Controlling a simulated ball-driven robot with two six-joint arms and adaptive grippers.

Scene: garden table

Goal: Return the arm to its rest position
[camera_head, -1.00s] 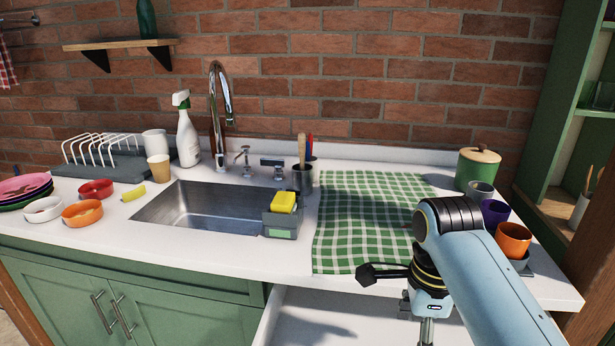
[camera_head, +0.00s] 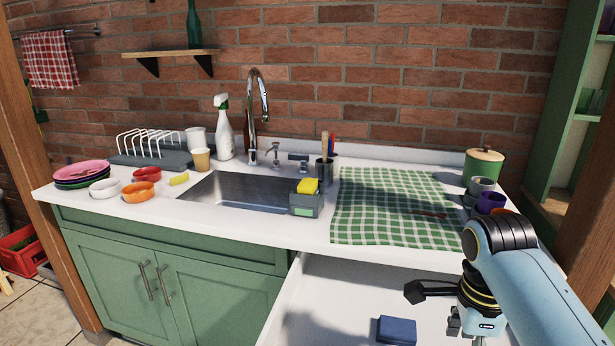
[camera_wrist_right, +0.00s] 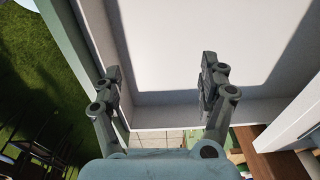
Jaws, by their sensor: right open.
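My right arm (camera_head: 535,285) is pale blue with a black-ringed joint. It comes in from the lower right of the head view, in front of the counter and over an open white drawer (camera_head: 335,290). My right gripper shows in the right wrist view (camera_wrist_right: 160,80) with its two grey fingers wide apart and nothing between them. My left gripper is not in view.
A blue box-like thing (camera_head: 396,331) lies in the drawer. The white counter (camera_head: 290,233) holds a green checked cloth (camera_head: 385,205), a sink (camera_head: 240,190), a sponge holder (camera_head: 305,204), stacked plates (camera_head: 80,173) and bowls. Cups (camera_head: 490,202) stand near the arm at right.

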